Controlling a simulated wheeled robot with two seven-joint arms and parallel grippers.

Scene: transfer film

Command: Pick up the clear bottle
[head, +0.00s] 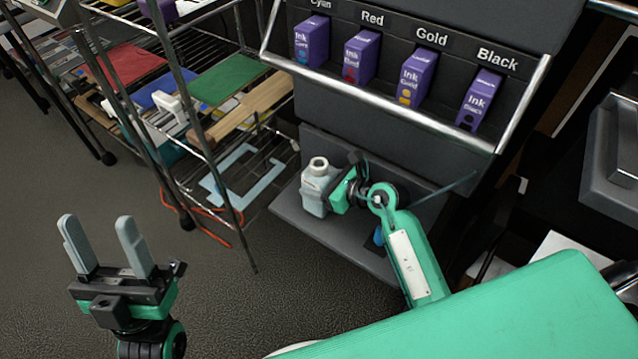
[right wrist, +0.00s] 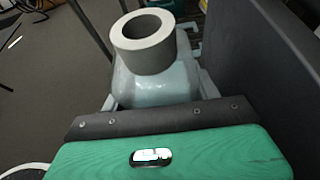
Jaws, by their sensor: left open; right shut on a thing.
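The clear bottle (head: 315,188) is a pale, grey-tinted bottle with a wide round neck. It stands upright at the lower shelf of the dark ink rack. My right gripper (head: 334,190) is shut on it from the right. In the right wrist view the bottle (right wrist: 155,72) fills the space between the fingers, with its open grey neck towards the camera. Its lower part is hidden there, and I cannot tell whether its base touches the shelf. My left gripper (head: 100,245) is open and empty, over the floor at the lower left.
The dark lower shelf (head: 340,238) extends under the bottle. Above it, purple ink boxes (head: 418,78) stand in a row behind a metal rail. A wire rack (head: 225,150) with coloured sheets stands to the left. The floor (head: 50,180) at left is clear.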

